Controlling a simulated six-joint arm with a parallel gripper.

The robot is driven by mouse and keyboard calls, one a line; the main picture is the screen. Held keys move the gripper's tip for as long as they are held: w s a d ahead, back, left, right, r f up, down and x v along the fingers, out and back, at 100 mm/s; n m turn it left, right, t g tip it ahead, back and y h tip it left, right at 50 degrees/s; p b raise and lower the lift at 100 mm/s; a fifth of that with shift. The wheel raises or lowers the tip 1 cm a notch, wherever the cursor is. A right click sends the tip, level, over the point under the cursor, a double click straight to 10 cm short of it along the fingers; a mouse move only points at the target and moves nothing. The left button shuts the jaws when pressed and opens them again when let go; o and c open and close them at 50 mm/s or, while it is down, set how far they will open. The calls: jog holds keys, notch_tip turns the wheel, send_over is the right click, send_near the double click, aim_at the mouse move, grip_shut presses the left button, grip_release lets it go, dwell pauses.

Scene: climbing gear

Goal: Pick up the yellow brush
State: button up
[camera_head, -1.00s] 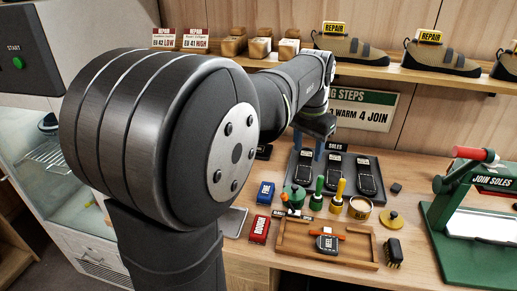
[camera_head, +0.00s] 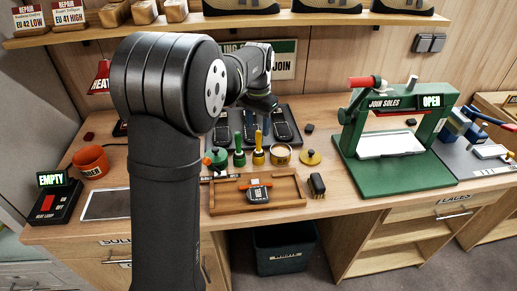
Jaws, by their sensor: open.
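The yellow brush (camera_head: 258,147) stands upright on the workbench, its yellow handle up. A similar green-handled brush (camera_head: 238,147) stands just left of it. My gripper (camera_head: 256,124) is open and empty, pointing down over the black tray behind the brushes. It appears close behind the yellow brush, with a gap I cannot judge exactly. My arm hides part of the bench to the left, and the gripper hides part of the tray.
A wooden tray (camera_head: 285,193) with a sole lies in front. A dark brush (camera_head: 317,184) stands beside it. A green press (camera_head: 390,178) stands at right.

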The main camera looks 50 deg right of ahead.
aim_at(259, 143)
jog(key=f, duration=0.8)
jog(key=shift+d+f, duration=0.15)
jog(key=shift+d, duration=0.05)
grip_shut()
